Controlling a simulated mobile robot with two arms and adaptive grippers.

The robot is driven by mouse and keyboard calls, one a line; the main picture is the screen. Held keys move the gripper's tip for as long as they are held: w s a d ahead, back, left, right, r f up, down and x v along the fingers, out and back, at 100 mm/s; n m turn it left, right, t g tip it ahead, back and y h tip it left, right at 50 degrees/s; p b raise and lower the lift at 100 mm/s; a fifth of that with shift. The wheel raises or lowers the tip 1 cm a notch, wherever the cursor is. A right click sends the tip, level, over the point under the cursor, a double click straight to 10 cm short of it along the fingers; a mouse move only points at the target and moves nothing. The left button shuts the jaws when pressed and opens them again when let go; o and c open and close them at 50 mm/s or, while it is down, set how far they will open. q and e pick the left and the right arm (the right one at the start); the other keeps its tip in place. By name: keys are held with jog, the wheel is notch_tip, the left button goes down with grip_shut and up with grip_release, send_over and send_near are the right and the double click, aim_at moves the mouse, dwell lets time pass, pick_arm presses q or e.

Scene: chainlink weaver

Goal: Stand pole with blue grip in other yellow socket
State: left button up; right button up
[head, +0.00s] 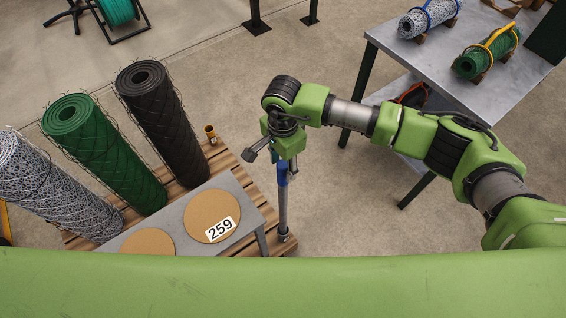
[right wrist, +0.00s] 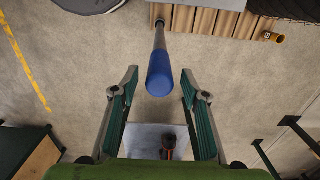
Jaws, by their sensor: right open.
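The pole with the blue grip (head: 282,175) stands roughly upright at the right front corner of the wooden pallet, its grey shaft running down to a foot fitting (head: 286,236). In the right wrist view the blue grip (right wrist: 160,75) points at the camera. My right gripper (right wrist: 159,82) is open, with one finger on each side of the grip and a gap on both sides. A yellow socket (head: 211,134) sits at the pallet's back edge and looks empty; it also shows in the right wrist view (right wrist: 272,38). My left gripper is not in view.
Black (head: 158,110), green (head: 105,150) and speckled (head: 55,190) mesh rolls stand on the pallet (head: 228,163). A grey bench (head: 180,212) with round brown discs and a 259 label stands in front. A metal table (head: 482,70) holds strapped rolls at right. Floor between is clear.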

jog(key=c, duration=1)
jog(key=shift+r, duration=0.1)
jog(key=shift+r, duration=0.1)
jog(key=shift+r+p, duration=0.4)
jog(key=shift+r, duration=0.15)
notch_tip(320, 180, up, 16)
jog(key=p, duration=0.6)
jog(key=shift+f, duration=0.15)
